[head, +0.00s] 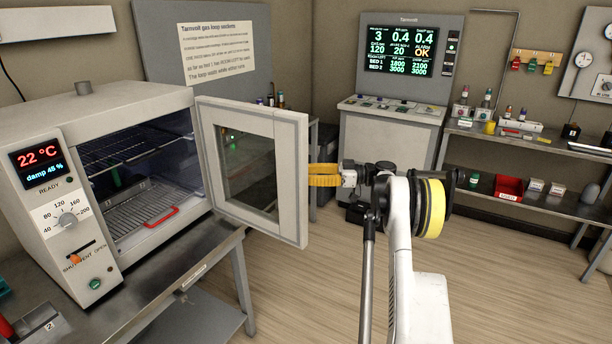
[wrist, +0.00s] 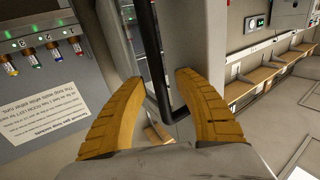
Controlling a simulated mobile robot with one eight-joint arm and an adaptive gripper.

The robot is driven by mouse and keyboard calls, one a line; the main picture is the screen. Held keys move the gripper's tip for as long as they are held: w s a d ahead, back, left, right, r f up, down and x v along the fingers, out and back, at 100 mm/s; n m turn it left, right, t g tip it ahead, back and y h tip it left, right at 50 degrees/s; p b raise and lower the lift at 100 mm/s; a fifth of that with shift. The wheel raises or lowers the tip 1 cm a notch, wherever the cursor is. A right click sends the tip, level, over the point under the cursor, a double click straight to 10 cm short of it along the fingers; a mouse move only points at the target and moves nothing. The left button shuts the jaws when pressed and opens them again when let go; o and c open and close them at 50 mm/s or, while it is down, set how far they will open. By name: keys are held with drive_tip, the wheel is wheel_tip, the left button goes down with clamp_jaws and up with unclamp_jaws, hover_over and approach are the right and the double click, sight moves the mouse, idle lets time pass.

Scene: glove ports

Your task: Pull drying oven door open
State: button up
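The drying oven (head: 120,100) stands on a bench at the left, its panel reading 22 °C. Its windowed door (head: 290,160) stands wide open, swung out from the right side of the chamber. Wire racks and a tray with a red handle (head: 163,217) show inside. My gripper (head: 312,175) is at the door's outer side, near its free edge. In the wrist view my gripper (wrist: 160,80) has its two yellow fingers apart, with the black bar handle (wrist: 152,50) between them and gaps beside it. The pale door (wrist: 190,40) is just beyond. The handle is hidden in the head view.
The bench (head: 215,255) is below the open door. A console with a display (head: 411,48) stands at the back, and shelves (head: 530,200) with bottles and a red bin (head: 508,188) are at the right. The wooden floor (head: 510,270) between is clear.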

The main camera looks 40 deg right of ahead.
drive_tip(key=v, duration=1.2)
